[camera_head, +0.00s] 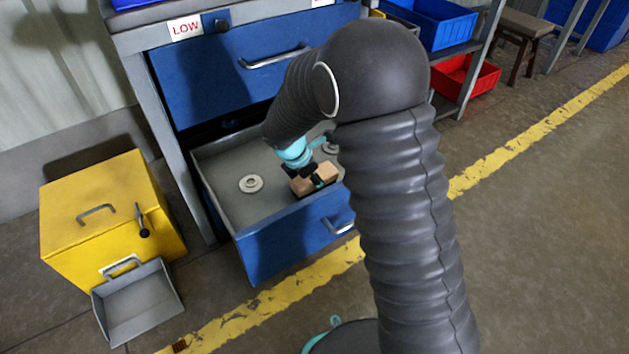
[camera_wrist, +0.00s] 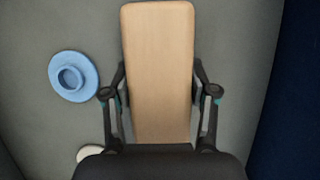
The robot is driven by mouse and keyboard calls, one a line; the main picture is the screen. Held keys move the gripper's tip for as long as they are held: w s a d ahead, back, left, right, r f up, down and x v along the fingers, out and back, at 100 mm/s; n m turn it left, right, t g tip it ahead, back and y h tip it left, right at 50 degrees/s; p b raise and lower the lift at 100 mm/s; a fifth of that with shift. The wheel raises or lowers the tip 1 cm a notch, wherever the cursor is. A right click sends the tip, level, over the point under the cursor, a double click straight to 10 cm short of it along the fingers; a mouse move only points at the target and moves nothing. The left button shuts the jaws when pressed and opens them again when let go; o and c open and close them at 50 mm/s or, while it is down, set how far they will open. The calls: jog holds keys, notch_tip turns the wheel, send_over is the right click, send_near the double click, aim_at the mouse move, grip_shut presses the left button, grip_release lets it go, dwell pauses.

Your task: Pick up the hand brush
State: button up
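The hand brush shows as a pale wooden block (camera_head: 328,171) at the front of the open drawer in the head view. In the wrist view its smooth wooden back (camera_wrist: 160,65) runs lengthwise from the top edge towards my palm. My gripper (camera_head: 314,184) reaches down over it, with a finger crossing the wood. In the wrist view the dark fingers of my gripper (camera_wrist: 160,88) lie along both long sides, with no clear gap. The bristles are mostly hidden. I cannot tell whether the brush touches the drawer floor.
The open blue drawer (camera_head: 290,243) also holds a pale ring (camera_head: 251,184); a blue flanged disc (camera_wrist: 73,77) lies left of the brush in the wrist view.

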jog(key=c, duration=0.5)
jog(key=shift+o, duration=0.2)
notch_tip(320, 180, up, 11)
jog(key=shift+f+p, duration=0.2)
jog(key=shift+p, duration=0.8)
